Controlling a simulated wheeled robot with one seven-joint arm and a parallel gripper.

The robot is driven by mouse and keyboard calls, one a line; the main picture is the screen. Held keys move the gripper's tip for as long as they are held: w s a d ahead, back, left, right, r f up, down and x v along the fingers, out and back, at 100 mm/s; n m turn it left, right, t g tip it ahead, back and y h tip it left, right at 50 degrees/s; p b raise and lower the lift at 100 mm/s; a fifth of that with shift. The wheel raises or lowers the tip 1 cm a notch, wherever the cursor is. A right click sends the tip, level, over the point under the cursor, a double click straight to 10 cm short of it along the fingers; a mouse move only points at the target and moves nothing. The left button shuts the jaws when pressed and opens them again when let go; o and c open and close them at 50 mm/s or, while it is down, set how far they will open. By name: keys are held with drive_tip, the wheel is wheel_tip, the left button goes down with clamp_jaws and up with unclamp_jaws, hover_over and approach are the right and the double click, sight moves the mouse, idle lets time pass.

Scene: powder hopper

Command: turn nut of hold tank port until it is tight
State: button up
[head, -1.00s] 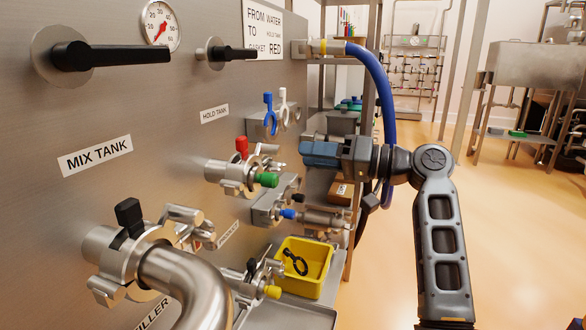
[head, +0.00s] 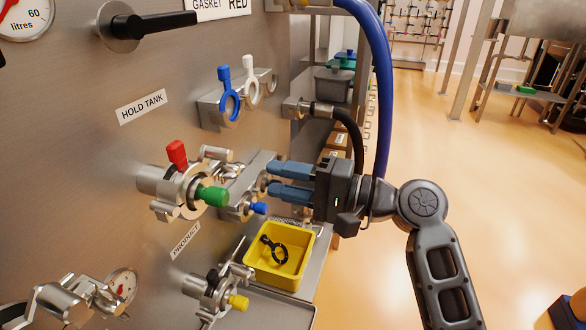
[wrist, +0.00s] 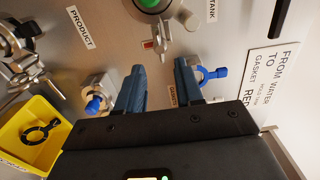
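The hold tank port (head: 160,180) is a steel fitting on the panel below the HOLD TANK label (head: 141,106). A clamp (head: 187,192) with a red tab (head: 176,153) sits around it, and a green plug (head: 212,195) sticks out of its front. The clamp's nut (head: 229,170) seems to be on its right side, small and partly unclear. My gripper (head: 269,178) is open and empty, to the right of the port and apart from it. In the wrist view, my gripper (wrist: 160,66) has its fingers spread below the green plug (wrist: 148,3), which is cut off by the top edge.
A yellow bin (head: 293,274) holding a black clamp ring (head: 273,248) stands below my gripper. Blue (head: 229,95) and white (head: 251,85) ring gaskets hang above. The product port (head: 211,292) is below. A blue hose (head: 383,90) hangs behind my arm.

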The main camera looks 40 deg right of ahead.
sight(241, 172)
drive_tip(key=shift+x, duration=4.2)
clamp_jaws()
